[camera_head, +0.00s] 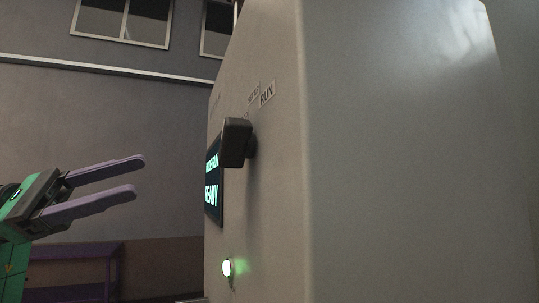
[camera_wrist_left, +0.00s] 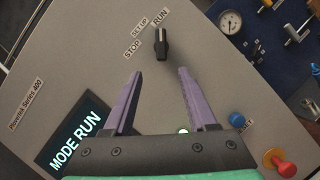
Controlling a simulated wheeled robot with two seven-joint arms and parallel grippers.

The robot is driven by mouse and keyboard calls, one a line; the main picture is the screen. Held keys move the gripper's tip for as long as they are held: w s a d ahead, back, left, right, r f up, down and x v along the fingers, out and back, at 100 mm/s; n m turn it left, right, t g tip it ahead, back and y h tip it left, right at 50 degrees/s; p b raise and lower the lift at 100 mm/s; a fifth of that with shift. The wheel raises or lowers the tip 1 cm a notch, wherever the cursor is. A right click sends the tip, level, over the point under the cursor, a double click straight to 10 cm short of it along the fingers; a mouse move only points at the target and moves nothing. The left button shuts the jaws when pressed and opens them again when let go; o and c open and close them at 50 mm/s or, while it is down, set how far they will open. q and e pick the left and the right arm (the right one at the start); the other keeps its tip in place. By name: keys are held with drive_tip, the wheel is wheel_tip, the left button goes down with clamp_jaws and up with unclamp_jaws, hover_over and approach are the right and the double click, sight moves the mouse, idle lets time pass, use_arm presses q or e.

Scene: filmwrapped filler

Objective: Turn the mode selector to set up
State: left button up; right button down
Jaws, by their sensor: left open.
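The mode selector (camera_head: 236,142) is a black knob on the machine's grey panel. In the left wrist view the selector (camera_wrist_left: 162,45) points up toward the RUN label (camera_wrist_left: 160,17), with SET UP and STOP labels to its left. The display (camera_wrist_left: 72,140) reads MODE RUN; in the head view the display (camera_head: 212,185) also shows READY. My left gripper (camera_head: 140,176) is open and empty, left of the selector and apart from it. In the left wrist view the fingers of the left gripper (camera_wrist_left: 159,72) lie on either side below the selector. My right gripper is not in view.
A lit green lamp (camera_head: 228,267) sits low on the panel. The left wrist view shows a blue button (camera_wrist_left: 237,119), a red knob (camera_wrist_left: 286,169) and a pressure gauge (camera_wrist_left: 230,22) to the right. Free space lies between my left gripper and the panel.

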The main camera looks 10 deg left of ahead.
sight(220, 148)
use_arm(q)
drive_tip(key=p+x, duration=0.1)
drive_tip(key=x, duration=0.3)
drive_tip(key=p+x, duration=0.2)
drive_tip(key=x, duration=0.2)
drive_tip(key=s+p+x, duration=0.1)
drive_tip(key=p+x, duration=0.1)
drive_tip(key=x, duration=0.3)
drive_tip(key=shift+r, duration=0.2)
drive_tip(key=shift+w+d+p, duration=0.15)
drive_tip(key=shift+d+p, duration=0.15)
drive_tip(key=shift+d, duration=0.05)
drive_tip(key=shift+a, duration=0.4)
drive_tip(key=shift+d, duration=0.1)
drive_tip(key=c, duration=0.9)
clamp_jaws()
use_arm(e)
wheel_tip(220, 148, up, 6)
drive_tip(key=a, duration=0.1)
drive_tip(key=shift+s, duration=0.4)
